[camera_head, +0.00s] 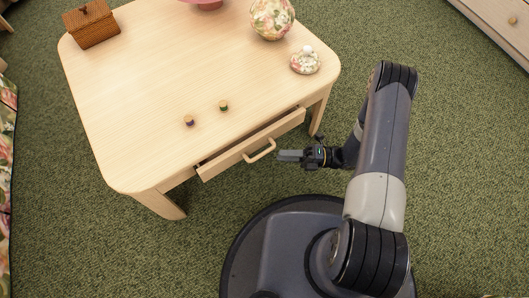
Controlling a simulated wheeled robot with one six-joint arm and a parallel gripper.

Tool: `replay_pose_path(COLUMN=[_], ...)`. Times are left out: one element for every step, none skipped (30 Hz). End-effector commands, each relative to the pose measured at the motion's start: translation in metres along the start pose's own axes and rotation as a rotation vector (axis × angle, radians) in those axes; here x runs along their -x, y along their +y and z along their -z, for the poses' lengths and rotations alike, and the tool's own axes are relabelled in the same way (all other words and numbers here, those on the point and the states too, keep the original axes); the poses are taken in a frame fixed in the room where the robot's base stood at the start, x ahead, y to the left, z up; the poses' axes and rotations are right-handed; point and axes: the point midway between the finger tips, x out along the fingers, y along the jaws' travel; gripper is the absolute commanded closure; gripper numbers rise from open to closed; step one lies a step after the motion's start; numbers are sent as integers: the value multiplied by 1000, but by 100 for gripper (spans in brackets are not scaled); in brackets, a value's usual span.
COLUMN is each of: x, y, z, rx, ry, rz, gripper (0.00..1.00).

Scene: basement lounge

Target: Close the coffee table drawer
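The light wood coffee table (160,70) fills the upper left of the head view. Its drawer (240,152) is in the front side and stands partly open, with a dark gap behind its front panel. A wooden bar handle (260,152) sits on the middle of that panel. My gripper (281,155) is just right of the handle, at the drawer front, pointing left. Its fingers look close together, but I cannot tell if they are fully shut. I cannot tell whether they touch the drawer or handle.
Another drawered cabinet (495,22) is at the upper right. Green carpet (460,150) is clear on the right.

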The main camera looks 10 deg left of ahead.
Motion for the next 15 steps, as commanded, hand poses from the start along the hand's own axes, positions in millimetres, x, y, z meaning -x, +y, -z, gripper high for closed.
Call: replay_pose_path(x=[-10, -16, -23, -28, -34, -40, -45, -50, -55, -59, -63, -67, -70, -72, -75], y=[-2, -2, -2, -2, -2, -2, -2, -2, -2, -2, -2, -2, -1, -1, -1], z=[0, 1, 1, 1, 1, 1, 0, 0, 1, 1, 1, 0, 0, 0, 0], rx=[0, 0, -1, 0, 0, 1, 2, 2, 2, 1, 1, 1, 2, 2, 2], ry=[5, 6, 5, 6, 5, 6, 4, 5, 4, 4, 4, 2, 3, 3, 1], rz=[-1, -1, -1, 0, 0, 0, 0, 0, 1, 1, 1, 1, 1, 1, 1], gripper=[66, 66, 66, 66, 66, 66, 66, 66, 66, 66, 66, 66, 66, 66, 66])
